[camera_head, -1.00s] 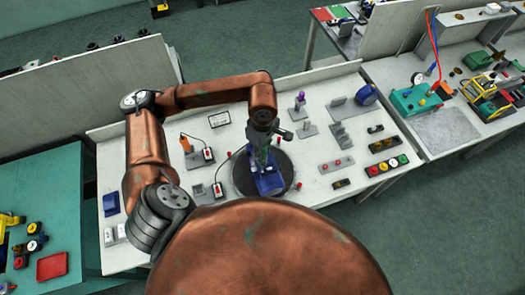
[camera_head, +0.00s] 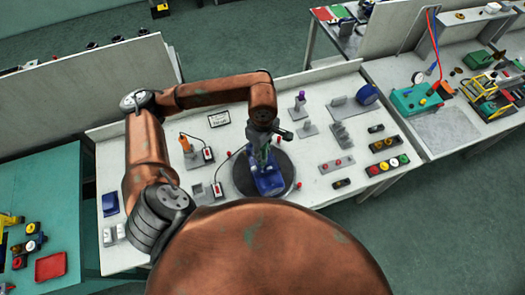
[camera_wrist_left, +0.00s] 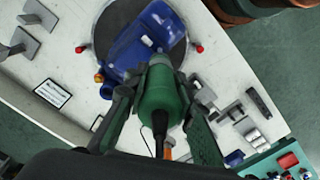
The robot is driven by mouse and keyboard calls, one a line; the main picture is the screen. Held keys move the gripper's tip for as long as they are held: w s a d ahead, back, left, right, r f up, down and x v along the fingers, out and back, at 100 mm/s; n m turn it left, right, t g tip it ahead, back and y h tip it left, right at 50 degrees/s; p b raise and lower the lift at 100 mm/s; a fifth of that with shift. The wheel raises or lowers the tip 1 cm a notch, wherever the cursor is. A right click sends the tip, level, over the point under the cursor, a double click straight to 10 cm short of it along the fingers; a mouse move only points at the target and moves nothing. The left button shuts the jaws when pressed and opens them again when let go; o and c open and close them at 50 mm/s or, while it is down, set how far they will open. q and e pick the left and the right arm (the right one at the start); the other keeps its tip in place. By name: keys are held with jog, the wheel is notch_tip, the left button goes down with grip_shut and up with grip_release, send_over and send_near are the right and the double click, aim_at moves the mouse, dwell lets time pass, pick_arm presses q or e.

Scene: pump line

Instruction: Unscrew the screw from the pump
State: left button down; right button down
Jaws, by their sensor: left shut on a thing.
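The blue pump (camera_head: 270,183) sits on a dark round plate (camera_head: 243,182) on the white bench. It also shows at the top of the left wrist view (camera_wrist_left: 140,45). My left gripper (camera_head: 261,150) is above the pump, pointing down. In the left wrist view my left gripper (camera_wrist_left: 158,112) is shut on a green tool (camera_wrist_left: 160,92) with a grey nose and a dark cord. The tool's nose meets the pump's edge in that view; whether they touch I cannot tell. The screw cannot be made out. My right gripper is not in view.
Small red knobs (camera_head: 298,185) stand beside the round plate. An orange-handled tool (camera_head: 186,144) stands at the bench's left. Grey brackets (camera_head: 341,133) and a blue cylinder (camera_head: 366,94) stand at the back right. A button strip (camera_head: 387,165) lies at the right.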

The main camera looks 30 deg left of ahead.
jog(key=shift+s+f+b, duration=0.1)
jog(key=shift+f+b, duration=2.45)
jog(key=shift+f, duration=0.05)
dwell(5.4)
